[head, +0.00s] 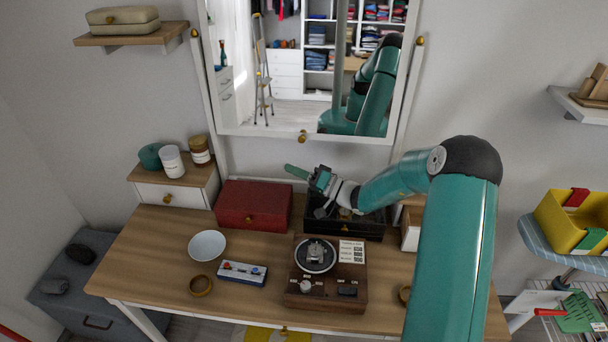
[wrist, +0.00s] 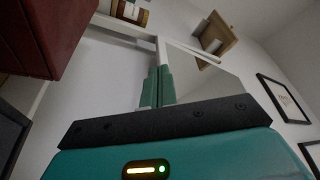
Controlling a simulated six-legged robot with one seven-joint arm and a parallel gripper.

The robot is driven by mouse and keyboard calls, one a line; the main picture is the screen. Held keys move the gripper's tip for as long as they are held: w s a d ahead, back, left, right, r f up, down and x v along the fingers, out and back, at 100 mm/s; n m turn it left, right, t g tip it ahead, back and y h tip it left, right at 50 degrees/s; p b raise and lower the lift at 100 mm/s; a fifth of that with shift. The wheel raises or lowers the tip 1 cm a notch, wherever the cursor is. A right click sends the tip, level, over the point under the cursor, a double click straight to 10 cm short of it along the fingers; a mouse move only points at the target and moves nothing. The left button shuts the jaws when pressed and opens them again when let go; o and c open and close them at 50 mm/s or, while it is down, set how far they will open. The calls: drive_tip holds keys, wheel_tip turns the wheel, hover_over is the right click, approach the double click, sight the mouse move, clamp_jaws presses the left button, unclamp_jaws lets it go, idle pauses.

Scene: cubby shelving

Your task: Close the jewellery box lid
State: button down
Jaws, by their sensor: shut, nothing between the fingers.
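A black box (head: 345,230) with a small gold clasp stands open on the wooden dressing table, and small items show inside it. It looks like the jewellery box. Its lid is largely hidden behind my gripper and arm, so its angle is unclear. My gripper (head: 291,169) is above the back left of this box, fingers pointing left towards the mirror's lower edge. In the wrist view the green fingers (wrist: 157,87) are together with nothing between them. A dark box-like edge (wrist: 10,135) shows at the left there. I cannot tell whether my gripper touches the lid.
A shut red box (head: 253,206) stands left of the black box; it also shows in the wrist view (wrist: 45,35). A wooden device (head: 328,275) sits in front. The mirror (head: 302,136) rises behind. A white bowl (head: 207,245) lies to the left.

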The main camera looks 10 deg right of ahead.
drive_tip(key=s+r, duration=1.1)
drive_tip(key=s, duration=0.3)
drive_tip(key=s+a+f+n+g+h, duration=0.1)
drive_tip(key=s+a+g+h, duration=0.3)
drive_tip(key=s, duration=0.4)
drive_tip(key=s+a+f+n+g+h, duration=0.1)
drive_tip(key=s+a+n+g+h, duration=0.15)
drive_tip(key=s+g, duration=0.4)
drive_tip(key=s+d+r+m+t+h, duration=0.4)
drive_tip(key=s+d+h, duration=0.4)
drive_tip(key=d+h, duration=0.2)
wheel_tip(320, 180, up, 2)
drive_tip(key=shift+s+r+t, duration=0.1)
drive_tip(key=shift+s+t, duration=0.1)
drive_tip(key=shift+t, duration=0.25)
